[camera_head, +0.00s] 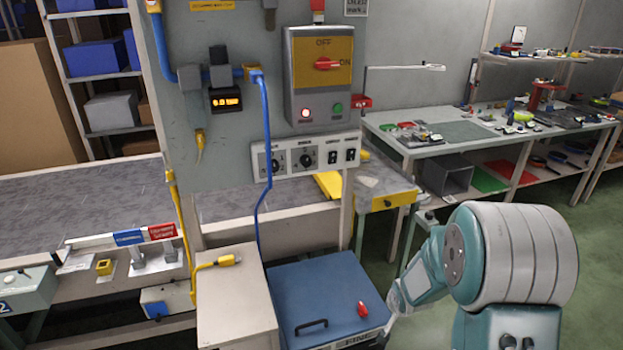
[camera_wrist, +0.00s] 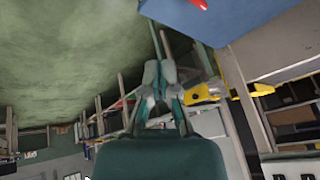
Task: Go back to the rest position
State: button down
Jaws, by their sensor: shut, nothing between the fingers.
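My gripper (camera_wrist: 159,66) is in the middle of the wrist view, and its two fingers are close together with nothing between them. In the head view my teal and white arm is at the lower right, beside the blue lidded box (camera_head: 322,290). My fingertips are hard to make out in that view. A corner of the blue box also shows at the top right of the wrist view (camera_wrist: 230,18), apart from the fingers. A small red object (camera_head: 362,310) lies on its lid.
The control panel has a red rotary switch (camera_head: 327,64) and a knob strip (camera_head: 306,156) below it. A grey conveyor (camera_head: 90,200) runs at left. A pale cabinet (camera_head: 235,290) stands beside the blue box. A workbench (camera_head: 480,130) is at right, with open green floor in front.

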jog(key=s+a+r+n, duration=0.1)
jog(key=s+r, duration=0.4)
jog(key=r, duration=0.4)
jog(key=s+a+r+n, duration=0.1)
jog(key=s+r+n, duration=0.1)
jog(key=s+r, duration=0.6)
jog(key=s+a+r+n, duration=0.3)
jog(key=s+r, duration=0.6)
jog(key=s, duration=0.5)
jog(key=shift+a+r+y, duration=0.15)
jog(key=shift+a+y, duration=0.15)
